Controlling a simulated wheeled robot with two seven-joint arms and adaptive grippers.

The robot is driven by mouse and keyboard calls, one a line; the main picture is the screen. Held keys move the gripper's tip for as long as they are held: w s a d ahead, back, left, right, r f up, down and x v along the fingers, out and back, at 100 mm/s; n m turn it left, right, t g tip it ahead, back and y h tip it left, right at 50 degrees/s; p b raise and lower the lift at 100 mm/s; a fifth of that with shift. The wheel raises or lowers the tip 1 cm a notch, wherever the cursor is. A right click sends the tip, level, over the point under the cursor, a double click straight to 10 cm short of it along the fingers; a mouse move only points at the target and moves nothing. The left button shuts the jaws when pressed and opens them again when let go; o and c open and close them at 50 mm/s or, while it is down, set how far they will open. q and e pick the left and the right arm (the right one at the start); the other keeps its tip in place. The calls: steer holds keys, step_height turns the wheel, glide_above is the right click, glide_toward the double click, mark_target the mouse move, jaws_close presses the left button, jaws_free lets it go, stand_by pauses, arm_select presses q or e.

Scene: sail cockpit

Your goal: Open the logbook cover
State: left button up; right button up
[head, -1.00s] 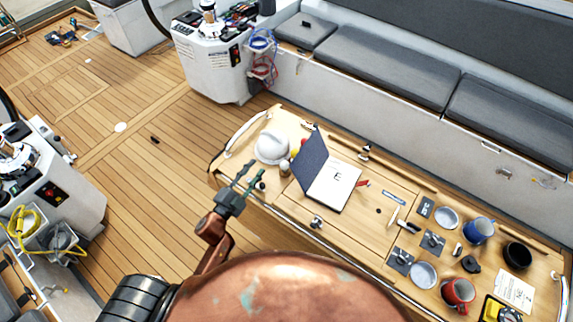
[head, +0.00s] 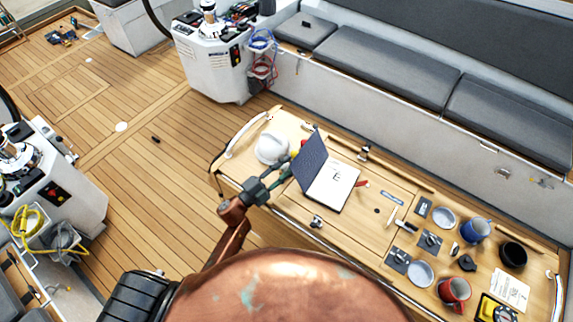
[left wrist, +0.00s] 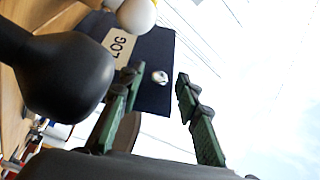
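The logbook stands partly open on the wooden table. Its dark blue cover (head: 309,161) is raised and tilted up at the left, and its white page (head: 335,187) lies exposed at the right. My left gripper (head: 284,168) is just left of the raised cover, pointing toward it. In the left wrist view the cover's outer face (left wrist: 154,68) with a LOG label lies beyond the two green fingers (left wrist: 157,82). The fingers are apart with nothing clearly gripped between them. I cannot tell whether they touch the cover. My right gripper is not in view.
A white rounded object (head: 271,148) stands close behind my left gripper. A black knob-like object (left wrist: 70,75) looms near the left wrist camera. Mugs, including a blue one (head: 475,230) and a red one (head: 454,291), and dishes crowd the table's right. Deck at left is open.

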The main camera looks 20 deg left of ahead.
arm_select(q)
steer(key=shift+w, duration=0.1)
steer(key=shift+c, duration=0.6)
jaws_close()
steer(key=shift+d, duration=0.1)
